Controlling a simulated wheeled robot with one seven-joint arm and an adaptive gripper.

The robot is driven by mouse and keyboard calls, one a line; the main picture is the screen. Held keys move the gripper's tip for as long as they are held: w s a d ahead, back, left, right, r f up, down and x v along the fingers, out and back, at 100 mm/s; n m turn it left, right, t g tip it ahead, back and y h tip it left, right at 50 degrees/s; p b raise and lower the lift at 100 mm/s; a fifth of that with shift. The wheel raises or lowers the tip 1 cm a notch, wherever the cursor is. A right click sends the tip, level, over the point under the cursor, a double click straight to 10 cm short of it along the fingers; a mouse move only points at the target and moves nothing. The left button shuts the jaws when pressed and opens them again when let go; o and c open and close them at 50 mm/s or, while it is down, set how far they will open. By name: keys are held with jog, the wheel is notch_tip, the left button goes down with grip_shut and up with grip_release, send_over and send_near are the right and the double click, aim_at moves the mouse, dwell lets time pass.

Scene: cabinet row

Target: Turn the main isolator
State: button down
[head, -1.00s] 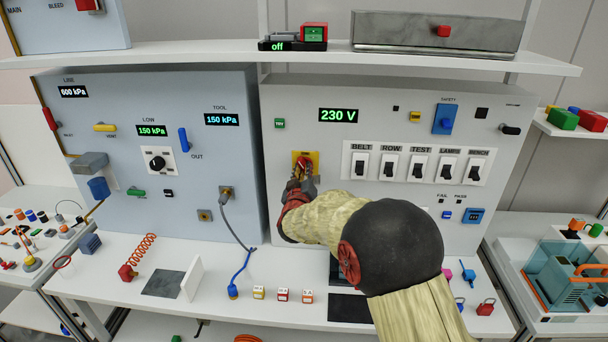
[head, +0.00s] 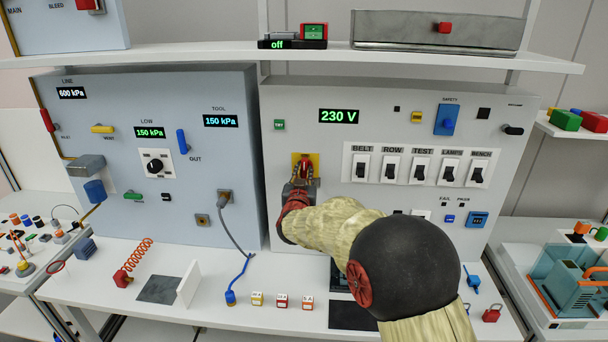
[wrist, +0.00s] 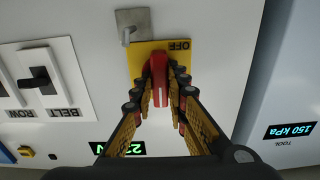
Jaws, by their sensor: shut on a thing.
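The main isolator is a red handle (head: 305,167) on a yellow plate (head: 296,159), low on the left of the grey electrical panel (head: 330,88). In the wrist view the red handle (wrist: 158,66) lies between my fingers, close to upright, and the yellow plate (wrist: 139,60) shows an upside-down OFF mark. My gripper (head: 303,180) is shut on the handle; its fingertips also show in the wrist view (wrist: 165,95). The fingers hide the handle's near end and part of the plate. The panel display (head: 338,116) reads 230 V.
A grey metal hasp (wrist: 132,22) sits close by the yellow plate. Several black switches (head: 420,168) are to the right. The blue pneumatic panel (head: 100,110) stands to the left. A shelf (head: 400,58) runs above, and a bench with small cubes (head: 282,300) is below.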

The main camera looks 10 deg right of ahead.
jog(key=shift+f, duration=0.15)
jog(key=c, duration=1.8)
grip_release()
jog(key=shift+o, duration=0.2)
jog(key=v, duration=1.2)
